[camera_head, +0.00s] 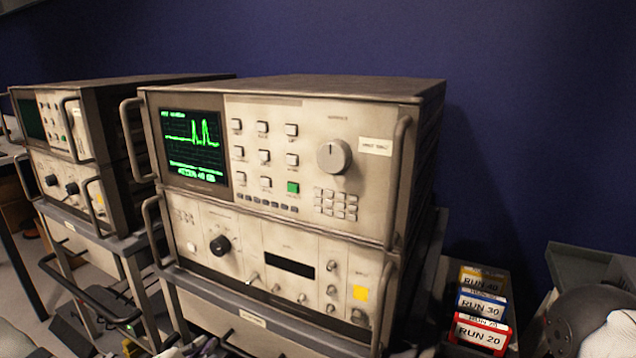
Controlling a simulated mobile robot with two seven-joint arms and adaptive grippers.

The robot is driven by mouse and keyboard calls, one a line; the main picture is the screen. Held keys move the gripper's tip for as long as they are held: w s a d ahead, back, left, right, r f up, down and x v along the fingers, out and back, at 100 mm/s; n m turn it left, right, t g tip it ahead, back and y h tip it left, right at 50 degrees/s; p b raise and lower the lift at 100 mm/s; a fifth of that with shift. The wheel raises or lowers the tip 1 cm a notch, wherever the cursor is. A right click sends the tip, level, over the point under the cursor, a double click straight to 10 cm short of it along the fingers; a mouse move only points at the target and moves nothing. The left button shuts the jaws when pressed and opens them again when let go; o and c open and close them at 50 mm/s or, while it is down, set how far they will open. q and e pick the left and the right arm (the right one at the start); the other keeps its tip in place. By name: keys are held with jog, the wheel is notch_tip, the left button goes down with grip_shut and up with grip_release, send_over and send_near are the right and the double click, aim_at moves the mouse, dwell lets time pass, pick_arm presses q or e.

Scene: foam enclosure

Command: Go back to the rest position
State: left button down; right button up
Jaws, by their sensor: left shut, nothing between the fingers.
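My right gripper is not in view.
A spectrum analyzer (290,150) with a green trace sits on another instrument (270,262) on a cart, handles jutting forward. A second instrument stack (75,150) stands left. Labelled boxes, including RUN 20 (482,334), stand right of the cart. A blue wall (530,120) is behind.

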pick_arm(q)
jog(key=s+d+f+m+g+h, duration=0.2)
jog(key=s+d+f+m+g, duration=0.2)
jog(key=s+f+m, duration=0.45)
jog(key=s+d+f+m+g+h, duration=0.2)
jog(key=s+d+f+m+g, duration=0.3)
jog(key=s, duration=0.7)
jog(key=s+a+f+m+g+y, duration=0.1)
jog(key=s+a+m+g, duration=0.2)
jog(key=s, duration=0.6)
jog(key=s+a+f+m+g+y, duration=0.1)
jog(key=s+a+m+g, duration=0.2)
jog(key=s+a+m, duration=0.2)
jog(key=s+m, duration=0.3)
jog(key=s, duration=0.1)
jog(key=shift+f+y, duration=0.35)
jog(key=shift+y, duration=0.05)
